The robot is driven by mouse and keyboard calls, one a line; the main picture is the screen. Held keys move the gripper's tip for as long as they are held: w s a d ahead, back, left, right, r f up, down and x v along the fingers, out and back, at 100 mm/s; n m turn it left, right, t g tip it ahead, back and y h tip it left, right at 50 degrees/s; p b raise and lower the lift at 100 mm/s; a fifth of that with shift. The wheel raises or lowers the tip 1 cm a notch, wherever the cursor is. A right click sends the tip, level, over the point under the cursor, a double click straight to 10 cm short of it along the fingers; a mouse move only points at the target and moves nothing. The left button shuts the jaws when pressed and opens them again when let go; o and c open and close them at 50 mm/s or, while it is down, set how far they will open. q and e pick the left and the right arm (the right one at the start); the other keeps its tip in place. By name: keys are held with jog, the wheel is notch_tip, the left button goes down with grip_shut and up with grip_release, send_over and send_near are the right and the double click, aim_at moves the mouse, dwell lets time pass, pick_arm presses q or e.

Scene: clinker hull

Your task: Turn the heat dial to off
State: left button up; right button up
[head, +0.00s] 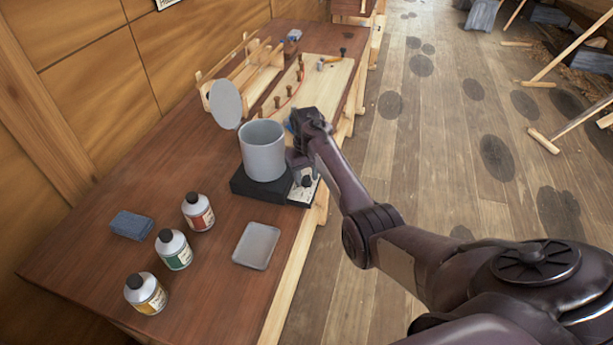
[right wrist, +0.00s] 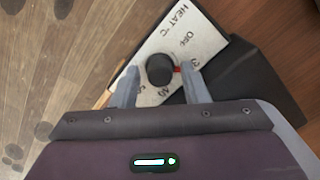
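The heat dial (right wrist: 160,70) is a round black knob on a white panel (right wrist: 205,36) marked HEAT °C, OFF and numbers. Its red mark points right in the right wrist view, toward a partly hidden number beginning with 3, beside OFF. My right gripper (right wrist: 158,84) is open, with one finger on each side of the dial and a visible gap at each. In the head view, my right gripper (head: 302,168) is over the panel end of the black heater (head: 244,187); the dial (head: 307,181) shows just below it. My left gripper is out of view.
A grey pot (head: 263,152) stands on the heater close to my right gripper. A grey disc (head: 226,104) stands upright behind it. Several bottles (head: 173,250), a blue block (head: 131,225) and a grey tray (head: 257,246) are on the near bench. Floor is open at right.

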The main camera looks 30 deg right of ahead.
jog(key=c, duration=0.8)
jog(key=shift+n, duration=0.3)
jog(key=shift+r+n+p, duration=0.1)
jog(key=shift+n+p, duration=0.7)
jog(key=shift+n, duration=0.4)
jog(key=n+p, duration=0.1)
jog(key=n, duration=0.1)
jog(key=shift+n, duration=0.3)
jog(key=n, duration=0.2)
jog(key=shift+n, duration=0.4)
jog(key=shift+n+p, duration=0.3)
jog(key=shift+n, duration=1.5)
